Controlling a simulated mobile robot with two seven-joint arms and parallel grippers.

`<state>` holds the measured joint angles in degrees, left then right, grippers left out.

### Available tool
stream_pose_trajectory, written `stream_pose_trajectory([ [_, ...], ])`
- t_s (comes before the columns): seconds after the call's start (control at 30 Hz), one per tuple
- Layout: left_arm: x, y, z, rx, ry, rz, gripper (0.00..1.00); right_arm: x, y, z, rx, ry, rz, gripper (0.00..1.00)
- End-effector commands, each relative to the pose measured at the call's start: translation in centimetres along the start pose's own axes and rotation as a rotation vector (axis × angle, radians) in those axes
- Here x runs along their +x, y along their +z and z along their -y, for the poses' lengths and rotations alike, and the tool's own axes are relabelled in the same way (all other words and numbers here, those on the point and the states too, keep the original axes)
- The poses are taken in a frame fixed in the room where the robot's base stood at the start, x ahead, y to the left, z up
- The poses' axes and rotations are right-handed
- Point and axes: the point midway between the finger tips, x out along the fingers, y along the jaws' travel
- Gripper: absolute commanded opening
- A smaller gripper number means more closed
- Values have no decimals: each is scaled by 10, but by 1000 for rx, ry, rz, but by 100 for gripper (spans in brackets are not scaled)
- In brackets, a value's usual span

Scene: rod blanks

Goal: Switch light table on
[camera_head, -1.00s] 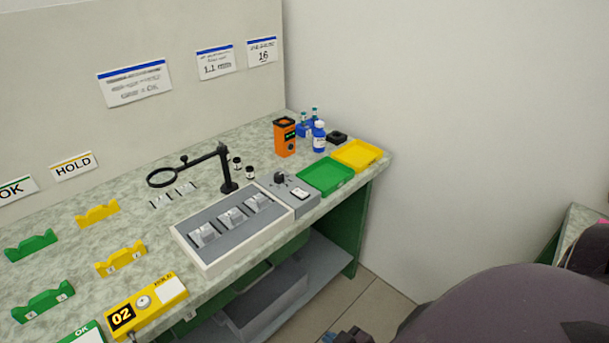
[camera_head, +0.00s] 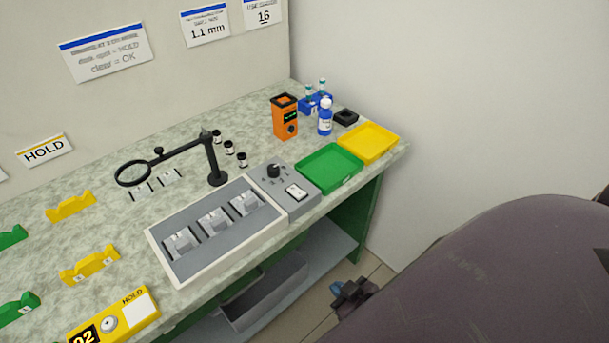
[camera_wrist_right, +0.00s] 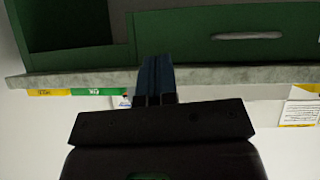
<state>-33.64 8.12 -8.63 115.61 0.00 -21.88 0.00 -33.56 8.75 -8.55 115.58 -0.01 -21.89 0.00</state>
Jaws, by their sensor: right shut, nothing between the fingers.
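The light table (camera_head: 158,252) is a white-rimmed grey panel on the bench, with three pale blocks on it. The panel looks plain grey, with no clear glow. At its right end is a grey control box (camera_head: 279,196) with a black knob (camera_head: 274,171) and a white rocker switch (camera_head: 296,191). My right gripper (camera_head: 352,292) is below and in front of the bench edge, apart from the switch. In the right wrist view its dark blue fingers (camera_wrist_right: 155,72) are together, with nothing between them, near the bench edge. My left gripper is out of view.
Green (camera_head: 329,168) and yellow (camera_head: 368,143) trays lie right of the control box. An orange device (camera_head: 285,117) and a blue bottle (camera_head: 325,117) stand behind. A magnifier (camera_head: 213,165) on a black stand rises behind the light table. The bench edge (camera_wrist_right: 220,76) lies close to my right fingers.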

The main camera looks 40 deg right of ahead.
Motion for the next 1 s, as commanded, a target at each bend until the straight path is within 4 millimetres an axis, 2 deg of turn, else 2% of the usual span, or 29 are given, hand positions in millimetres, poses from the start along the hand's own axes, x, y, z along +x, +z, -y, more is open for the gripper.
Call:
stream_pose_trajectory([
  [0.4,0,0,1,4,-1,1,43,-1,0,4,14,1,-1,0],
  [0.47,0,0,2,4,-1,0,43,1,-5,4,4,-1,-17,0],
  [0.53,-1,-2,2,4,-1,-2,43,6,-19,5,-29,-8,-62,0],
  [0.57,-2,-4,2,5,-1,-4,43,9,-29,6,-51,-13,-94,0],
  [0.67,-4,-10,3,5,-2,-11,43,22,-77,16,-160,-42,-252,0],
  [0.77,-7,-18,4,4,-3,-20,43,30,-139,35,-315,-99,-472,0],
  [0.8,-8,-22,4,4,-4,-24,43,30,-164,45,-384,-132,-566,0],
  [0.9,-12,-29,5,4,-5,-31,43,24,-216,74,-564,-229,-790,0],
  [1.0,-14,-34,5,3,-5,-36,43,13,-252,102,-744,-344,-979,0],
])
